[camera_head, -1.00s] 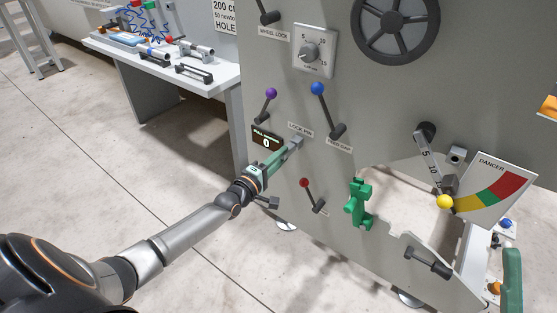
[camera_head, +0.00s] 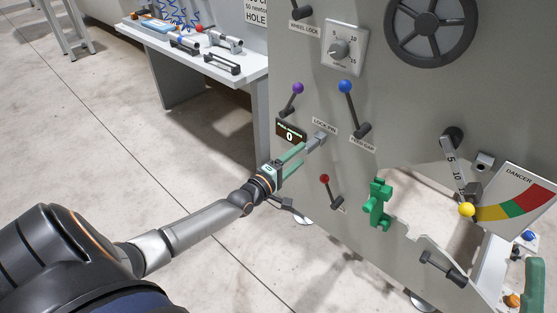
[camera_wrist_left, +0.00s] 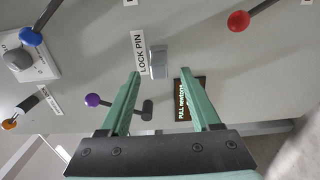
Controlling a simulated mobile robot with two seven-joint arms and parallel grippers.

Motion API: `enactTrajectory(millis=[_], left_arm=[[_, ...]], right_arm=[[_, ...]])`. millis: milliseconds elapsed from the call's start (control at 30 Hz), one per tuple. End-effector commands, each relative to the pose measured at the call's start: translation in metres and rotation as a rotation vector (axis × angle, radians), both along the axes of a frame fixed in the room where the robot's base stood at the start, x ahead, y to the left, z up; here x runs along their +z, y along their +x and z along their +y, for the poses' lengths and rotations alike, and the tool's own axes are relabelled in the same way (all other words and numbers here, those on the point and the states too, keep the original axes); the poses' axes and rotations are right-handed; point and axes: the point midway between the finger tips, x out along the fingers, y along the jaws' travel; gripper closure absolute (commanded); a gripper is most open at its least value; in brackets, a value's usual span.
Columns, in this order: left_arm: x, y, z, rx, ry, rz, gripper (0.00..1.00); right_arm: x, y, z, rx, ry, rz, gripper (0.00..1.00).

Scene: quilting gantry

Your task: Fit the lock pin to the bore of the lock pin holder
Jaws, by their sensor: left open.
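My left gripper (camera_head: 302,155) is open and empty, its two green fingers pointing at the panel below the LOCK PIN label. A small grey piece (camera_head: 316,142) sticks out from the panel at that label, just in front of the fingertips. In the left wrist view it is a grey block (camera_wrist_left: 159,62) between the lines of the fingers, with no visible contact. I cannot tell pin from holder in this piece, and no bore is visible. My right gripper is not in view.
Close around stand a purple-knobbed lever (camera_head: 298,88), a blue-knobbed lever (camera_head: 346,87), a red-knobbed lever (camera_head: 325,179) and a small display (camera_head: 291,132).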

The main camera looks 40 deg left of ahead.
Motion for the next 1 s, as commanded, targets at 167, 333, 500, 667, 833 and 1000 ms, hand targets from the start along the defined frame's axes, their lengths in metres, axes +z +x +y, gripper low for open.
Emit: enactTrajectory(millis=[167,333,500,667,833,1000], left_arm=[[0.003,-0.039,0.003,0.000,0.001,0.005,0.36],[0.003,-0.070,0.006,-0.001,0.001,0.003,0.36],[0.002,-0.089,0.007,0.000,0.000,0.000,0.36],[0.002,-0.096,0.008,0.000,0.001,-0.002,0.36],[0.001,-0.096,0.008,0.000,0.001,-0.002,0.36],[0.001,-0.096,0.008,0.000,0.001,-0.002,0.36]], right_arm=[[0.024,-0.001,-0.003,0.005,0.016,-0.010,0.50],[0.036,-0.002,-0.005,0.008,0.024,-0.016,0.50],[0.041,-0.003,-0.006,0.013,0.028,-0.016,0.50],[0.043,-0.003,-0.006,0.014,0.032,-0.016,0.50],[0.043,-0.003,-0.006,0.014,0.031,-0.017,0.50],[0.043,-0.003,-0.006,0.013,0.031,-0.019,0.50]])
